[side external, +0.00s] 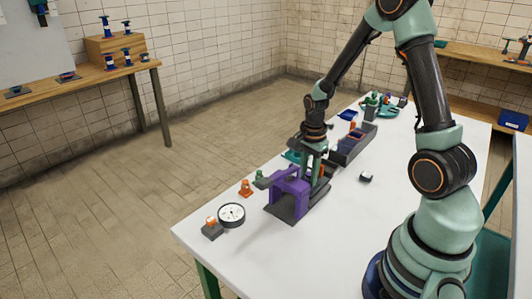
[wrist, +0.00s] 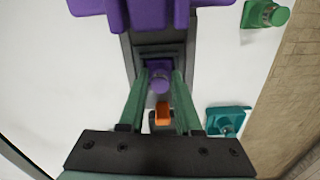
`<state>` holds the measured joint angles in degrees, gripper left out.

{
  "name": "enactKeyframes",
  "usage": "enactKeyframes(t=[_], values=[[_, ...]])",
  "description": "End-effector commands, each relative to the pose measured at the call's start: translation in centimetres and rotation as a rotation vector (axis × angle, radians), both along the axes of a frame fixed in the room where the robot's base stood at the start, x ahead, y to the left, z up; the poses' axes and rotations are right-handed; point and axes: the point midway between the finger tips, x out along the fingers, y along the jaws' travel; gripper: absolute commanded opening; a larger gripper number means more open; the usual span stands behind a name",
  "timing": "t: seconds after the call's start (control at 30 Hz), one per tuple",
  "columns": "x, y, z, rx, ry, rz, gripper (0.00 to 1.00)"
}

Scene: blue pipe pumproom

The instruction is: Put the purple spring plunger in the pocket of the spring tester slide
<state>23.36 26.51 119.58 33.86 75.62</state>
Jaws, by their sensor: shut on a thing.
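The spring tester has a purple frame (side external: 288,187) on a dark grey base; the frame also shows at the top of the wrist view (wrist: 150,12). Its dark grey slide (wrist: 158,48) runs out from under the frame towards my gripper. My gripper (side external: 316,172) is low over the tester's end nearest the arm. In the wrist view its green fingers are shut on the purple spring plunger (wrist: 159,82), which lines up with the slide. The pocket is hidden, and I cannot tell whether the plunger touches the slide. An orange piece (wrist: 163,116) shows between the fingers.
A white dial gauge (side external: 231,214), an orange plunger (side external: 246,188) and a green plunger (wrist: 265,13) stand beside the tester. A teal piece (wrist: 228,121) lies close to the fingers. A dark bin (side external: 352,146) stands behind; the right front of the white table is clear.

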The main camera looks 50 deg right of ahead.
Motion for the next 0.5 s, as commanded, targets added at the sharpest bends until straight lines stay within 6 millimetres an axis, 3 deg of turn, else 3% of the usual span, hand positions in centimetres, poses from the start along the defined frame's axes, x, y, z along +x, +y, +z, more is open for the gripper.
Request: enactKeyframes(t=[0.03,0.1,0.5], values=[[-0.01,0.0,-0.13,0.0,0.001,0.0,0.36],[0.0,0.0,-0.08,0.0,0.0,0.0,0.62],[0.03,-0.01,0.32,0.0,-0.001,0.0,0.62]])
